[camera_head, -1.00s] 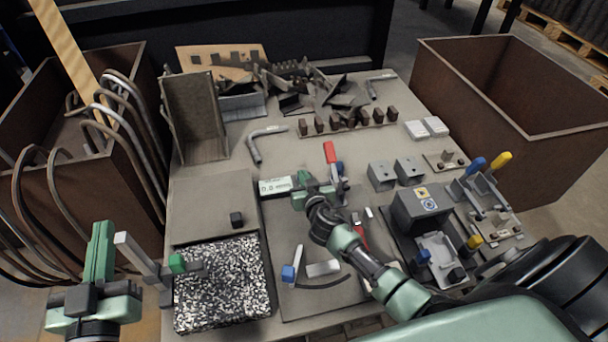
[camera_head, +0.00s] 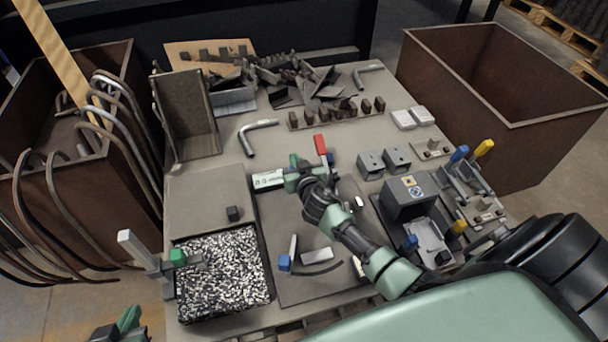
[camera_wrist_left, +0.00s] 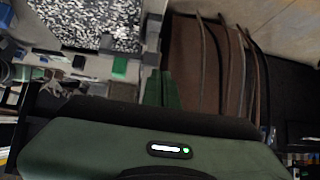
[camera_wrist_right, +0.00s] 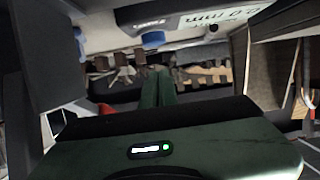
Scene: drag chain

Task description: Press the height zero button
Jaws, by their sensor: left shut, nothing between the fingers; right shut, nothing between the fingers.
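A height gauge (camera_head: 150,258) with a pale upright post and a green block stands at the speckled plate (camera_head: 222,290). The green block also shows in the left wrist view (camera_wrist_left: 119,67). A display unit with a white readout (camera_head: 268,180) lies on the table's middle; its readout shows close in the right wrist view (camera_wrist_right: 225,17). I cannot make out a button marked as height zero. My right gripper (camera_head: 298,160) is shut and empty beside this display, partly covering it. My left gripper (camera_head: 130,314) is shut and empty at the lower left, apart from the gauge.
Brown bins stand left (camera_head: 70,180) and right (camera_head: 490,100) of the table. Bent tubes hang over the left bin. Dark brackets (camera_head: 285,80) are heaped at the back. A grey box fixture (camera_head: 408,198) and coloured-handled clamps stand at the right.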

